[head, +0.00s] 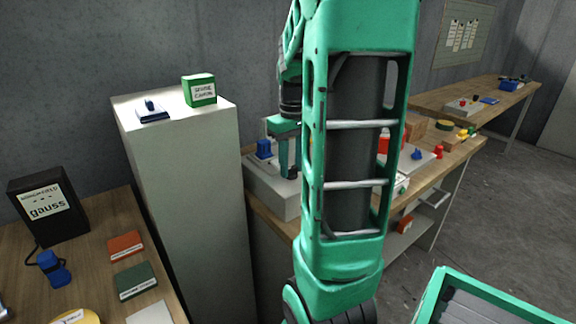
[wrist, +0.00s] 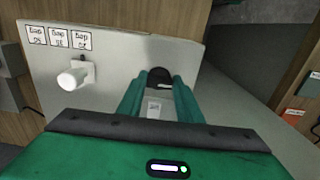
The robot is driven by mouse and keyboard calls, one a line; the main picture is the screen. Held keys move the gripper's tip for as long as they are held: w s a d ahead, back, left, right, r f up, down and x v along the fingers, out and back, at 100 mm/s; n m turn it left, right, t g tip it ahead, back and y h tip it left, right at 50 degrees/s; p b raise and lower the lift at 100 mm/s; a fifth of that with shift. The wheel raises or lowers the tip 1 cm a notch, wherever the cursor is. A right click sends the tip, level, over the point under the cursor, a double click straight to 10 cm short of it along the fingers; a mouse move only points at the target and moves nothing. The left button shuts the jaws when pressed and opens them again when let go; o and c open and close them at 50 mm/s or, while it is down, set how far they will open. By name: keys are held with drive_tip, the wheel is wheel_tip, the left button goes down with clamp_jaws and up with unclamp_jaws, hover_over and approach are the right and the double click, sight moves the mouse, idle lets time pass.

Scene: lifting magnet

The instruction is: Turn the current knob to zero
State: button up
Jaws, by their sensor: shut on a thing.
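A dark round knob (wrist: 158,72) sits on a light grey panel (wrist: 112,62) in the wrist view. I take it to be the current knob. My gripper (wrist: 159,84) has its two green fingers on either side of this knob and is shut on it. A small label with unreadable marks shows between the fingers. The fingers partly hide the knob, and its setting cannot be read. In the head view my gripper (head: 287,160) points down at the grey box (head: 290,205) on the bench, and the knob does not show.
In the head view a blue part (head: 264,148) stands on the grey box. A tall pale cabinet (head: 195,190) stands close to its left, with a green box (head: 200,90) on top.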

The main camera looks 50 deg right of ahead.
sight(290, 168)
drive_tip(key=shift+w+r, duration=0.15)
drive_tip(key=shift+w, duration=0.15)
drive_tip(key=o, duration=0.7)
drive_tip(key=shift+o, duration=0.3)
drive_tip(key=shift+s, duration=0.1)
wheel_tip(290, 168, up, 11)
drive_tip(key=shift+f, duration=0.2)
drive_tip(key=shift+a, duration=0.1)
